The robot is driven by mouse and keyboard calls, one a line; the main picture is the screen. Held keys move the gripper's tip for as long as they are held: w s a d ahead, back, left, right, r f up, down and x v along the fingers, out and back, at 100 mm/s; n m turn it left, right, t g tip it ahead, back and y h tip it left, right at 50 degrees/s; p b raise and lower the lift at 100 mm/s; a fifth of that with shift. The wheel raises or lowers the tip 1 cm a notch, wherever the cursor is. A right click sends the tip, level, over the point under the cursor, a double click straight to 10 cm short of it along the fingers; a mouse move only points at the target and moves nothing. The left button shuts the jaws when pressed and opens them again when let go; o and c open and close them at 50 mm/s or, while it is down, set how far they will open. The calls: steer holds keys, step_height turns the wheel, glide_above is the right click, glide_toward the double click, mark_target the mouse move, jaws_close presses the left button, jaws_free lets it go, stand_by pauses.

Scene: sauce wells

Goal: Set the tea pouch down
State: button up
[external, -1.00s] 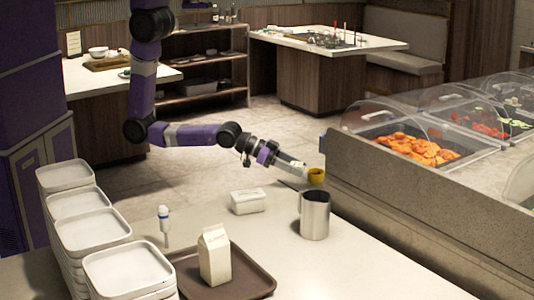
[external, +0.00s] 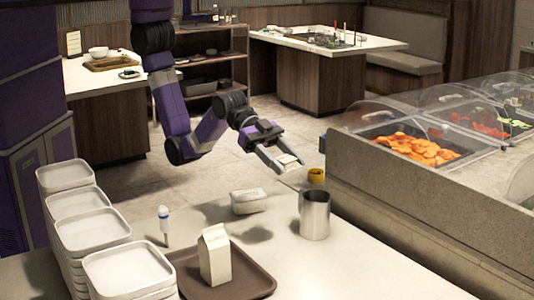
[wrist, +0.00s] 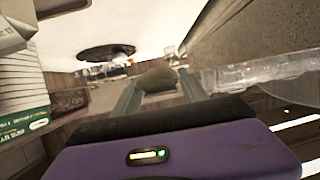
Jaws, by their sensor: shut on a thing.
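My gripper (external: 283,160) is above the far edge of the near counter, beside the buffet wall. In the wrist view the held thing (wrist: 157,79) looks brownish grey and rounded between the two fingers. Its underside is hidden, and no contact with the counter shows.
A white packet (external: 248,201) lies nearer. A carton (external: 214,255) stands on a brown tray (external: 254,281); stacked white trays (external: 70,175) are at left.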

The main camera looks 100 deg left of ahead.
mark_target(272, 254)
steer(key=shift+s+d+r+m+h, duration=0.15)
steer(key=shift+s+d, duration=0.2)
steer(key=shift+d, duration=0.2)
steer(key=shift+s+d+r+m+h, duration=0.15)
steer(key=shift+s+d, duration=0.2)
steer(key=shift+d, duration=0.2)
steer(key=shift+m+g, duration=0.3)
steer(key=shift+g, duration=0.2)
steer(key=f, duration=0.7)
steer(key=s+f, duration=0.1)
steer(key=f, duration=1.4)
steer(key=shift+s+d, duration=0.2)
steer(key=shift+f, duration=0.1)
steer(key=shift+f+b, duration=0.3)
steer(key=shift+f, duration=0.05)
steer(key=shift+f, duration=0.2)
steer(key=o, duration=1.3)
